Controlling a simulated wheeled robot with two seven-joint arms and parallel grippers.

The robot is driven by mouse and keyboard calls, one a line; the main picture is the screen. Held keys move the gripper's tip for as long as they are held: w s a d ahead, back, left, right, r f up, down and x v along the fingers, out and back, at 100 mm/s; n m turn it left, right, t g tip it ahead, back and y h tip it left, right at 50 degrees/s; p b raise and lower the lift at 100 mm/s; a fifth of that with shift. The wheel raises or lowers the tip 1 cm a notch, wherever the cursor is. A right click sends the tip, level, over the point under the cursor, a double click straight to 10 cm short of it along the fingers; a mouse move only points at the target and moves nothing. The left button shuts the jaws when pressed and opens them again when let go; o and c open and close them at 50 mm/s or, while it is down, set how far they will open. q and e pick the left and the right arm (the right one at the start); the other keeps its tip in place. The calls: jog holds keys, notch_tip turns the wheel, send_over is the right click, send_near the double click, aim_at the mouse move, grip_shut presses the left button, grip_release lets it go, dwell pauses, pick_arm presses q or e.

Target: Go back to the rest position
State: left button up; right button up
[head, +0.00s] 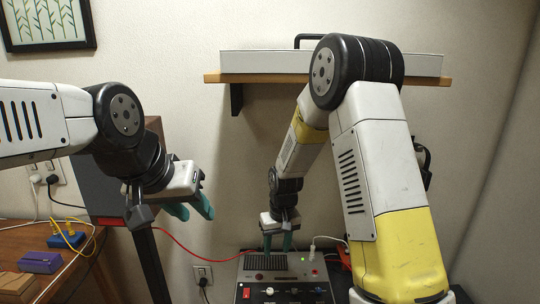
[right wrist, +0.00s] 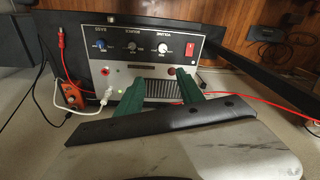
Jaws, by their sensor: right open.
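My right gripper (head: 278,243) points down in the head view, its teal fingers just over the grille of a grey control box. In the right wrist view its two green fingers (right wrist: 169,80) stand apart with nothing between them, in front of the box's panel. I cannot tell whether they touch the box. My left gripper (head: 191,210) hangs in the air at left centre, clear of the table. Its two teal fingers look apart and hold nothing.
The grey control box (head: 318,270) has knobs, a red switch and plugged cables; its panel also shows in the right wrist view (right wrist: 125,68). A red cable (head: 180,244) runs to it. A wooden table (head: 60,240) at left bears blue and purple blocks. A shelf (head: 250,78) is above.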

jog(key=s+d+r+m+t+y, duration=0.1)
jog(key=s+d+r+t, duration=0.2)
jog(key=r, duration=1)
jog(key=s+d+r+m+t, duration=0.1)
jog(key=s+d+r, duration=0.3)
jog(key=s+r, duration=0.3)
jog(key=s+d+r+m+t, duration=0.1)
jog(key=s+d+r, duration=0.4)
jog(key=s, duration=0.5)
notch_tip(320, 180, up, 2)
jog(key=shift+s+r, duration=0.2)
jog(key=shift+r, duration=0.05)
